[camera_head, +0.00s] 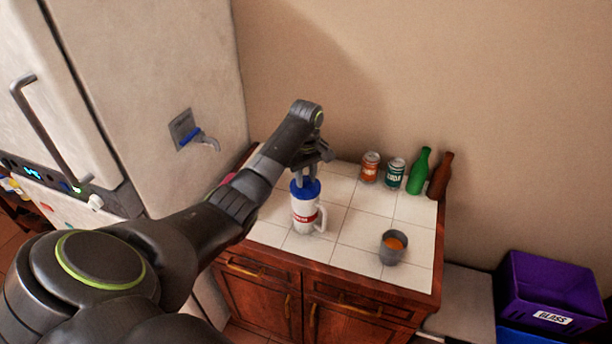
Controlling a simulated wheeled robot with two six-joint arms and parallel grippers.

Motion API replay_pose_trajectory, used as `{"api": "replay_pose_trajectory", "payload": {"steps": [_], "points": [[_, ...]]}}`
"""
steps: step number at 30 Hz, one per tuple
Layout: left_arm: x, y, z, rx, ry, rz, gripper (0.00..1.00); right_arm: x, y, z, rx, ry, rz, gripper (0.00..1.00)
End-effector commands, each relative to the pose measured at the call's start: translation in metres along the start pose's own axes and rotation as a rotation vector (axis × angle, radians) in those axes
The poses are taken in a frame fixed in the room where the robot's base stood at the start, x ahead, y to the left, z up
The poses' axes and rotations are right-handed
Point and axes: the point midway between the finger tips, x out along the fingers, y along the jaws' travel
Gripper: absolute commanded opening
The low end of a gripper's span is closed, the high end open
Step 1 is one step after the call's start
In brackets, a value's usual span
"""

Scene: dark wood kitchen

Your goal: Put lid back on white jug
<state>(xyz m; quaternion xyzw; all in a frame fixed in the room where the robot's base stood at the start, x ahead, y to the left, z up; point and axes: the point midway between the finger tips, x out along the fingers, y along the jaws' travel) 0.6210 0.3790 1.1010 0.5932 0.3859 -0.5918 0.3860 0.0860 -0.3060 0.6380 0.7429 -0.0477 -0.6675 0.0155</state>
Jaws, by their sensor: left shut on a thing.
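The white jug (305,218) stands upright on the tiled counter, with a red label and its handle to the right. The blue lid (305,189) is at the top of the jug; I cannot tell whether it is fully seated. My left gripper (306,181) points down from above and is shut on the lid. Its fingertips are small and partly dark against the lid. My right gripper is not in the view.
A fridge (150,80) stands left. A purple bin (545,285) is right.

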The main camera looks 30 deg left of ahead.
Motion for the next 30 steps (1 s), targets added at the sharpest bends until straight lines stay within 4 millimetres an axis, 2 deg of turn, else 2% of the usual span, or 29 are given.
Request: {"api": "replay_pose_trajectory", "payload": {"steps": [14, 15, 18, 20, 26, 30], "points": [[0.0004, 0.0001, 0.0001, 0.000, 0.000, 0.000, 0.06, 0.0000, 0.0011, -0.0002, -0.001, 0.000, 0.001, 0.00], [0.0004, 0.0001, 0.0001, 0.000, 0.000, 0.000, 0.32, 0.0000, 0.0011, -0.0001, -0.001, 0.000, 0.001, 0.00], [0.0004, 0.0001, 0.0001, 0.000, 0.000, 0.000, 0.45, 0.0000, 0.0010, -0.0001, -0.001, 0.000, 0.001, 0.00], [0.0004, 0.0001, 0.0001, 0.000, 0.000, 0.000, 0.53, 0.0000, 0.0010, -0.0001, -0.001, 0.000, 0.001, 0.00], [0.0005, 0.0001, 0.0001, 0.000, 0.000, 0.000, 0.54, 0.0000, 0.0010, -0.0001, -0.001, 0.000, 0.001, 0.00], [0.0004, 0.0001, 0.0001, 0.000, 0.000, 0.000, 0.72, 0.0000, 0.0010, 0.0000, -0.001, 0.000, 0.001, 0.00]]}}
